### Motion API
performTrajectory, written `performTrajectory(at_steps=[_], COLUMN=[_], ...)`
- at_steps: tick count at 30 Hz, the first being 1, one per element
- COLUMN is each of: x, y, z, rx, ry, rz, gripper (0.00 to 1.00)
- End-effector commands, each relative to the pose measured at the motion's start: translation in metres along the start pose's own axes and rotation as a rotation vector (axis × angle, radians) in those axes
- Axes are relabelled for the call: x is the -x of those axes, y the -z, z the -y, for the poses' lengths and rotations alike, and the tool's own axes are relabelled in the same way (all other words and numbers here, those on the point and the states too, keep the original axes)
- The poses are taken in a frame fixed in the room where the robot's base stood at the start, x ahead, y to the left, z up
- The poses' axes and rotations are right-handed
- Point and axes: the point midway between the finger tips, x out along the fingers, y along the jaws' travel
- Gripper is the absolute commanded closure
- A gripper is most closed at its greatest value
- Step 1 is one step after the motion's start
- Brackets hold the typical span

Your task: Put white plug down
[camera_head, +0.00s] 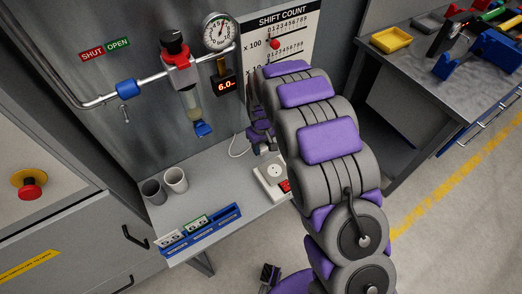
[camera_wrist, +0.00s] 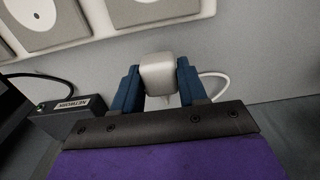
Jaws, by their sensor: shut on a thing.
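The white plug (camera_wrist: 158,72) sits between the blue fingers of my gripper (camera_wrist: 157,88) in the wrist view. The fingers press on it from both sides. A white cable (camera_wrist: 216,84) shows to the right of the plug. In the head view my gripper (camera_head: 262,138) is small, beside the wall above the bench and partly hidden by my arm; the plug cannot be made out there. A white cable (camera_head: 238,149) hangs near it. The grey bench (camera_head: 220,178) lies below.
A white unit with a round socket and red switch (camera_head: 270,176) lies on the bench. Two cups (camera_head: 175,179) and a blue rack (camera_head: 203,233) stand left. A black network box (camera_wrist: 70,117) and a pale panel with grey insets (camera_wrist: 60,22) show in the wrist view.

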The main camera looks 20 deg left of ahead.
Motion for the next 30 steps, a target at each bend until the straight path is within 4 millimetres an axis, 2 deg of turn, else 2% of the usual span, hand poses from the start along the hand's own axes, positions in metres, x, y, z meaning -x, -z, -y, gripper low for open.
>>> performTrajectory(at_steps=[3, 5, 14, 28, 29, 30], x=[-0.023, -0.029, -0.028, -0.039, -0.039, -0.039], y=[0.002, 0.002, 0.001, 0.002, 0.003, 0.003], z=[0.003, 0.004, 0.002, 0.003, 0.003, 0.003], rx=[0.002, 0.002, 0.002, 0.002, 0.002, 0.002], ry=[-0.001, -0.002, -0.001, -0.003, -0.003, -0.003], rz=[0.008, 0.009, 0.005, 0.004, 0.005, 0.004], gripper=[1.00, 1.00, 1.00, 1.00, 0.57, 0.53])
